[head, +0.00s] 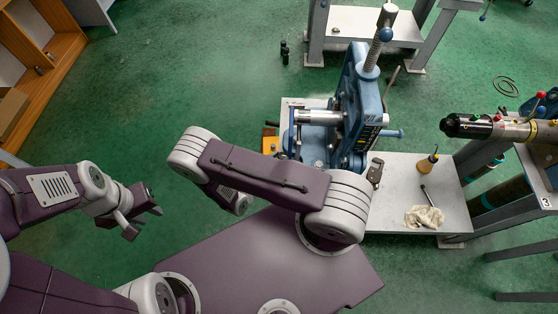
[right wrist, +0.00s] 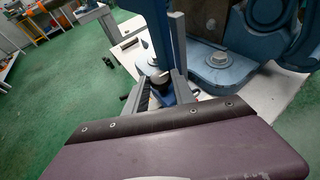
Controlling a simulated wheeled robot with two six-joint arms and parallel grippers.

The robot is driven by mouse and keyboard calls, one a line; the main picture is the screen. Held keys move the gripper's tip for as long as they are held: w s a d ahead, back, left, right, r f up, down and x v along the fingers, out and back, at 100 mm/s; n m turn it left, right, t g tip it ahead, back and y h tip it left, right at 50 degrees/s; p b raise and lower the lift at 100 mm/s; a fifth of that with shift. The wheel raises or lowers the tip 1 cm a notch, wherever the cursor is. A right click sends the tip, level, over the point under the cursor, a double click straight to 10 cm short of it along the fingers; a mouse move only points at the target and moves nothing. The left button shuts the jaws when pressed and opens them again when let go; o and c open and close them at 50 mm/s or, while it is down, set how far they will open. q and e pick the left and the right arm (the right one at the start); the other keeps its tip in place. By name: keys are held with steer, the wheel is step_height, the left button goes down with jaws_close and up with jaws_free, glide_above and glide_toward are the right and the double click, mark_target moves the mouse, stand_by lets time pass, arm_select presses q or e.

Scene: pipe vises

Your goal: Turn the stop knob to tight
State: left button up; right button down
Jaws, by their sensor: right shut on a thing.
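The blue pipe vise (head: 362,85) stands on a pale bench, with a silver pipe (head: 318,117) across it. In the right wrist view, my right gripper (right wrist: 161,88) is low beside the vise's blue base (right wrist: 225,72). Its fingers are shut on a small dark round knob (right wrist: 160,77), which appears to be the stop knob; its marking cannot be read. In the head view my right arm hides this gripper and the knob. My left gripper (head: 144,221) is open and empty, over the floor at the left, far from the vise.
The bench (head: 398,185) carries an oil can (head: 427,164) and a pale rag (head: 424,216) right of the vise. A yellow item (head: 270,141) is at its left. A table with a black-ended cylinder (head: 470,126) stands right. Green floor is free at the left.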

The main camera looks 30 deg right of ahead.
steer(key=m+g+b, duration=0.4)
steer(key=w+m+g+b, duration=0.1)
steer(key=m+g+b, duration=0.2)
steer(key=g+b, duration=0.1)
steer(key=w+m+g+b, duration=0.1)
steer(key=m+g+b, duration=0.3)
steer(key=shift+w+f+m+g+b, duration=0.2)
steer(key=shift+f+m+g+b, duration=0.1)
steer(key=shift+f+g+b, duration=0.1)
steer(key=shift+w+d+r+m+g+y+b, duration=0.15)
steer(key=shift+m+g+y+b, duration=0.45)
steer(key=shift+m+g+b, duration=0.2)
steer(key=shift+w+d+r+m+g+y+b, duration=0.1)
steer(key=shift+m+g+y+b, duration=0.55)
steer(key=shift+m+b, duration=0.2)
steer(key=shift+g, duration=0.25)
steer(key=c, duration=1.1)
jaws_free()
steer(key=shift+r, duration=0.1)
